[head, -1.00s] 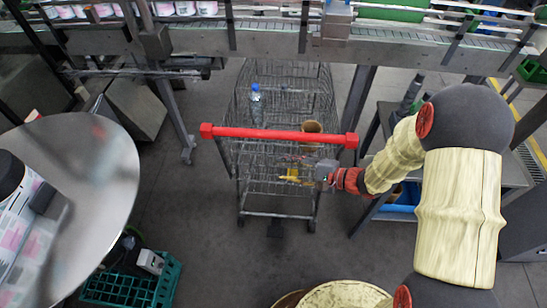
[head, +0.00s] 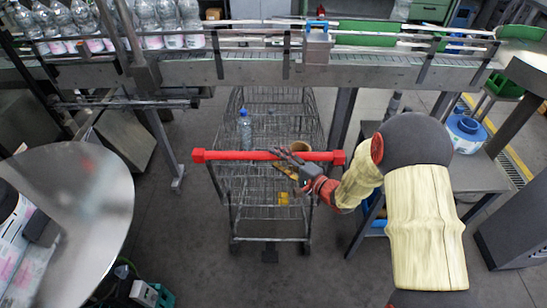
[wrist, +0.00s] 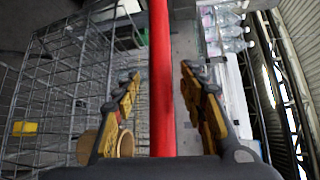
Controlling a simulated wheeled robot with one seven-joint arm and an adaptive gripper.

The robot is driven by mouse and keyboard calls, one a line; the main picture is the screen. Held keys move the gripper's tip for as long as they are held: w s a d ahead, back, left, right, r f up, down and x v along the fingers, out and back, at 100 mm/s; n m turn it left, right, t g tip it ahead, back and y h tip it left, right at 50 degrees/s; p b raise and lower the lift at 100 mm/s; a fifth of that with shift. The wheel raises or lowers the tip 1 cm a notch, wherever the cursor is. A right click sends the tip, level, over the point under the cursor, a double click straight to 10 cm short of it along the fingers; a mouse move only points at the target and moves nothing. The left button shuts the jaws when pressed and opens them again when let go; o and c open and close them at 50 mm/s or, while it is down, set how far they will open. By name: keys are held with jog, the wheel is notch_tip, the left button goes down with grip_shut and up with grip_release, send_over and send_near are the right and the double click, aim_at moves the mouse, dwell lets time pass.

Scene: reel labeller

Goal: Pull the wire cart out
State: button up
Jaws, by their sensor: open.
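The wire cart (head: 268,212) stands on the floor, its far part under the conveyor. Its red handle bar (head: 235,155) faces me and also runs upright through the wrist view (wrist: 161,110). My gripper (head: 284,158) is at the right half of the handle. In the wrist view its two yellow-padded fingers are open, one on each side of the bar, with gaps between bar and pads. The cart holds a clear bottle with a blue cap (head: 245,130), a brown round container (head: 303,150), partly behind my gripper, and a small yellow item (head: 283,198).
The conveyor (head: 190,72) crosses above the cart, with bottles at its left. A round metal table (head: 95,200) stands at left and a grey side table (head: 470,172) at right. The floor in front of the cart (head: 250,285) is clear.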

jog(key=shift+x, duration=1.5)
jog(key=shift+c, duration=0.7)
grip_shut()
